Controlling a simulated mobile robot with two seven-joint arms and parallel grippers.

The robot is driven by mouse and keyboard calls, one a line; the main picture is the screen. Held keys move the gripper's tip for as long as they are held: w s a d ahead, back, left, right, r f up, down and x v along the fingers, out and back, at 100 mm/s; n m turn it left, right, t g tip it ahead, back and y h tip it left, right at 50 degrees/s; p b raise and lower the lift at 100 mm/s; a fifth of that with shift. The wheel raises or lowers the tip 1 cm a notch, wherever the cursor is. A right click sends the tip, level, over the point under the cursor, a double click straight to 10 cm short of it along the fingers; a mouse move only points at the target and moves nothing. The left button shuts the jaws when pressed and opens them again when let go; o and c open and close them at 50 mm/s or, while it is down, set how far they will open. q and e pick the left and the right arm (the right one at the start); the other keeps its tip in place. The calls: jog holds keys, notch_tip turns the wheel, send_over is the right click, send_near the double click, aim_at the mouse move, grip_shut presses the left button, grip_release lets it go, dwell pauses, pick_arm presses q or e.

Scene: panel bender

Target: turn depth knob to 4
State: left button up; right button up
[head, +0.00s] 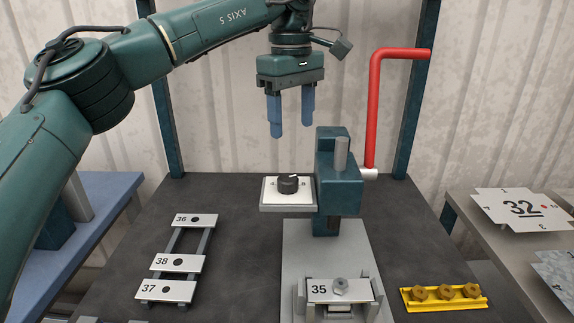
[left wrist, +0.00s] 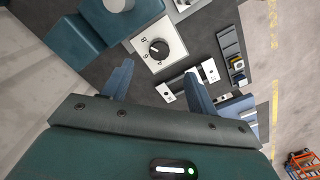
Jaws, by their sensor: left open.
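The black depth knob (head: 288,184) sits on a white dial plate (head: 270,196) at the left of the bender head. Small numerals flank it, and a pale mark on its top points to the back, slightly right; I cannot read its exact setting. My left gripper (head: 291,128) is open and empty, fingers down, above the knob and apart from it. In the left wrist view the knob (left wrist: 160,49) shows beyond the gap between the blue fingers (left wrist: 158,72). My right gripper is not in view.
The teal bender head (head: 340,190) and red lever (head: 372,110) stand right of the knob. Plate 35 (head: 320,290) lies in front. A rack with plates 36, 38 and 37 (head: 165,291) is at left. A yellow holder (head: 440,305) with brass knobs is front right.

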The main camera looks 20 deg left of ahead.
aim_at(289, 178)
pick_arm(q)
jog(key=f, duration=1.2)
jog(key=shift+w+a, duration=0.1)
jog(key=shift+a, duration=0.25)
jog(key=shift+c, duration=0.6)
jog(key=c, duration=0.9)
